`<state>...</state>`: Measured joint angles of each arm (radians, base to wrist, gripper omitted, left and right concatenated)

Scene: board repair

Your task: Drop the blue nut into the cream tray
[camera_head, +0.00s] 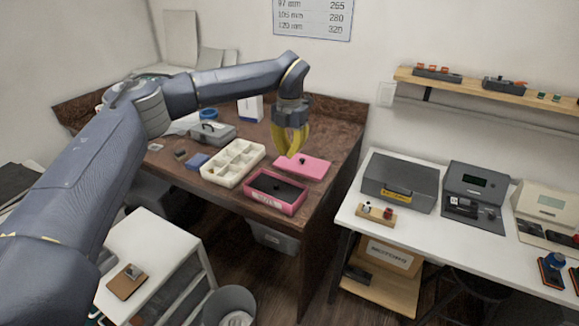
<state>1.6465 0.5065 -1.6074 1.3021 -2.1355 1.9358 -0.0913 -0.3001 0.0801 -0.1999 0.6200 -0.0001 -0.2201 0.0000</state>
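The cream tray (219,181) lies on the brown desk, divided into several compartments with small contents too small to tell. Right of it, a pink open box (267,201) with a dark inside and a white front label holds small dark things. I cannot pick out a blue nut. A pink lid (313,168) with a dark knob lies behind the box. My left gripper (291,153), with yellow fingers, points down just above and behind the lid. Its fingertips lie close together in the view, and whether they hold something is unclear. My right gripper is not in view.
A small blue block (196,161) and a grey toolbox (212,133) are left of and behind the tray. On the white table at right stand a grey case (400,180) and instruments. A waste bin (229,305) stands below.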

